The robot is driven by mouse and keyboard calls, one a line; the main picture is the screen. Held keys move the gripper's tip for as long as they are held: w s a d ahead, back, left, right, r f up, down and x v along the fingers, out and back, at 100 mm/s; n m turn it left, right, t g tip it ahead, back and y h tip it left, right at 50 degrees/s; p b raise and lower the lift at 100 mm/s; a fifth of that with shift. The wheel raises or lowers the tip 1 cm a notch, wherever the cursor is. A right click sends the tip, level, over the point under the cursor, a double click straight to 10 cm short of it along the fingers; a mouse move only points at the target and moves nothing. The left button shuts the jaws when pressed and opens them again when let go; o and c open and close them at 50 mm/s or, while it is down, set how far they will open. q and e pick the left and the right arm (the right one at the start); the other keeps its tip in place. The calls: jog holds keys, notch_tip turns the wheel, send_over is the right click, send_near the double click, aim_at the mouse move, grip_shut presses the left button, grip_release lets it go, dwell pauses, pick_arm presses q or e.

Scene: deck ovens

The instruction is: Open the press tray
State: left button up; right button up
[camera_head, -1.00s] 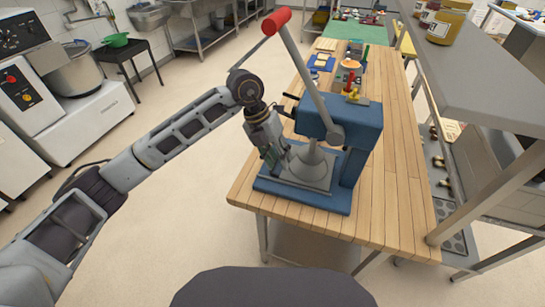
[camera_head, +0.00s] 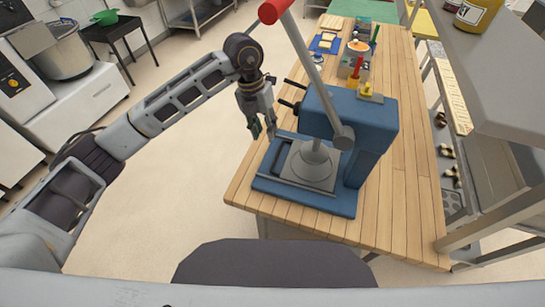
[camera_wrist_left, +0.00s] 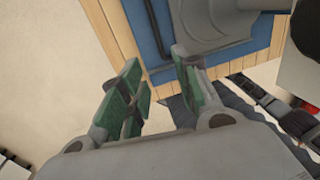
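The blue press (camera_head: 330,125) stands on the near end of the wooden table. Its long grey lever (camera_head: 305,50) with a red end (camera_head: 274,10) leans up to the left. The grey press tray (camera_head: 306,181) lies on the blue base, under the grey cone. A dark handle-like bar (camera_head: 280,160) shows along its left side and also in the left wrist view (camera_wrist_left: 156,28). My left gripper (camera_head: 262,132) is open and empty, just left of and above the press base. In the left wrist view its green fingers (camera_wrist_left: 160,92) are apart. My right gripper is not in view.
The wooden table (camera_head: 412,190) holds a small grey container (camera_head: 352,62) and a blue board (camera_head: 324,42) behind the press. A metal shelf unit (camera_head: 500,80) rises close on the right. Open floor (camera_head: 185,180) lies left of the table.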

pick_arm(q)
jog(key=p, duration=0.2)
send_near(274, 163)
jog(key=shift+s+d+f, duration=0.1)
jog(key=shift+d+f, duration=0.15)
jog(key=shift+f, duration=1.05)
jog(key=shift+d+f, duration=0.2)
jog(key=shift+f, duration=1.15)
jog(key=shift+s+d+f, duration=0.1)
jog(key=shift+d+f, duration=0.15)
jog(key=shift+f, duration=1.05)
jog(key=shift+c, duration=0.4)
grip_shut()
